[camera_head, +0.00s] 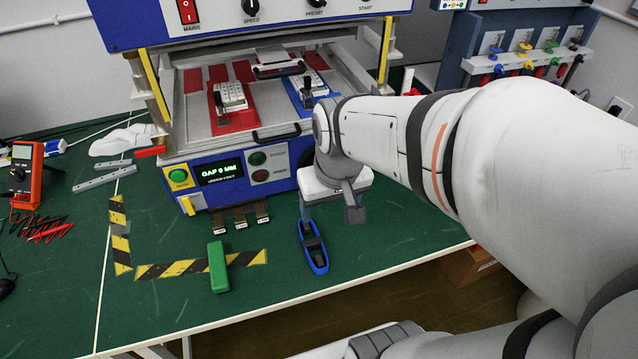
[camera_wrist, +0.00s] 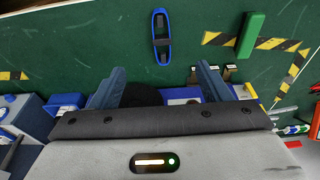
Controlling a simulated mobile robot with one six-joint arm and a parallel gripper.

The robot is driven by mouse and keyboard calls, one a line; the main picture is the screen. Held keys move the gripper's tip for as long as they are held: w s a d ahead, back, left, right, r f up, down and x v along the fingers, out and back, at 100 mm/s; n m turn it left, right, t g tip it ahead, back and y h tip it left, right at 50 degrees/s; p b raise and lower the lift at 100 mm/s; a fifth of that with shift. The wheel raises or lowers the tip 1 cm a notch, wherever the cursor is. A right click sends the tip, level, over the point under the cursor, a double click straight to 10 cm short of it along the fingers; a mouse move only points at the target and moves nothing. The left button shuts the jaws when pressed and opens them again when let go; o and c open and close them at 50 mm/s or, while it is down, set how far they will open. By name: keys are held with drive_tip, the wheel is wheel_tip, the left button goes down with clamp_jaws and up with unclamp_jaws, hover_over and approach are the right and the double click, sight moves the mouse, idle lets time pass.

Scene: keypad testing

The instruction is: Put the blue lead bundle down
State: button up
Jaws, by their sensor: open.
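The blue lead bundle (camera_head: 313,248) is a long narrow blue loop with dark parts. It lies on the green bench top (camera_head: 390,235), near the front edge. It also shows in the wrist view (camera_wrist: 161,36), at the top middle and beyond the fingertips. My gripper (camera_head: 330,205) is open, above the bench beside the machine front. In the wrist view its two blue-grey fingers (camera_wrist: 160,76) stand wide apart with nothing held between them. The bundle appears apart from the fingers.
A green block (camera_head: 217,267) lies across black-and-yellow tape (camera_head: 165,269) left of the bundle. The test machine (camera_head: 240,170) stands behind, with small metal tabs (camera_head: 241,216) at its foot. An orange meter (camera_head: 26,175) is far left. Bench right of the bundle is clear.

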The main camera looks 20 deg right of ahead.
drive_tip(key=s, duration=0.1)
drive_tip(key=s+r, duration=0.2)
drive_tip(key=shift+s+a, duration=0.25)
drive_tip(key=shift+a, duration=0.1)
idle(1.1)
